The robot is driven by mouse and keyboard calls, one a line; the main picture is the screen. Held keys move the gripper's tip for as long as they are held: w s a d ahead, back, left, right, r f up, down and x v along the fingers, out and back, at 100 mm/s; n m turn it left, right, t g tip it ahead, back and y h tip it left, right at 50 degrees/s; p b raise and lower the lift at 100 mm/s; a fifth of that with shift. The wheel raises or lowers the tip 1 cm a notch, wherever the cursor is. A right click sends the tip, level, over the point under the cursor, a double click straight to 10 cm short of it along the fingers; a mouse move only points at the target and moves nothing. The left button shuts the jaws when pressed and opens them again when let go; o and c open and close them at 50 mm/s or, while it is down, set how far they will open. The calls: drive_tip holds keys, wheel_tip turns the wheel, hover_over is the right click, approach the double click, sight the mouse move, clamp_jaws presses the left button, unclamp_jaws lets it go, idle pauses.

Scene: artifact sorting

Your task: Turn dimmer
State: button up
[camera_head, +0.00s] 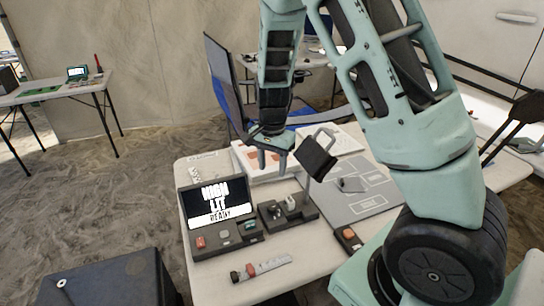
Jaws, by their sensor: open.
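My gripper (272,160) hangs over the back part of the white table, fingers pointing down and apart, with nothing between them. In front of and below it is a dark base (309,212) with small knob-like parts (274,210), one of which may be the dimmer; they are too small to tell which. A black lamp head (315,158) on a thin post stands beside my gripper, to its right. To the left, a dark console (243,239) has buttons and a screen (218,200) reading "HIGH LIT READY". My gripper appears apart from all of these.
A grey marked board (352,207) lies right of the base. A red-button box (348,238) and a scale strip (262,267) lie near the front of the table (215,280). A white tray (262,172) is behind. A dark case (105,283) stands front left.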

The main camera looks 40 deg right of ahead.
wheel_tip(320, 180, up, 2)
drive_tip(key=shift+r, duration=0.2)
idle(0.5)
drive_tip(key=s+a+r+n+y, duration=0.1)
drive_tip(key=s+a+r+n, duration=0.3)
drive_tip(key=a, duration=0.5)
drive_tip(key=s+a+r+n+y, duration=0.1)
drive_tip(key=s+a+n, duration=0.5)
drive_tip(key=a, duration=0.4)
drive_tip(key=s+a+r+n, duration=0.1)
drive_tip(key=s+a+n, duration=0.1)
drive_tip(key=s+n, duration=0.3)
drive_tip(key=s+a+r+n+h, duration=0.1)
drive_tip(key=s+a+r+n, duration=0.1)
drive_tip(key=s+n, duration=0.4)
drive_tip(key=s+a, duration=0.1)
drive_tip(key=s, duration=0.3)
drive_tip(key=shift+a, duration=0.35)
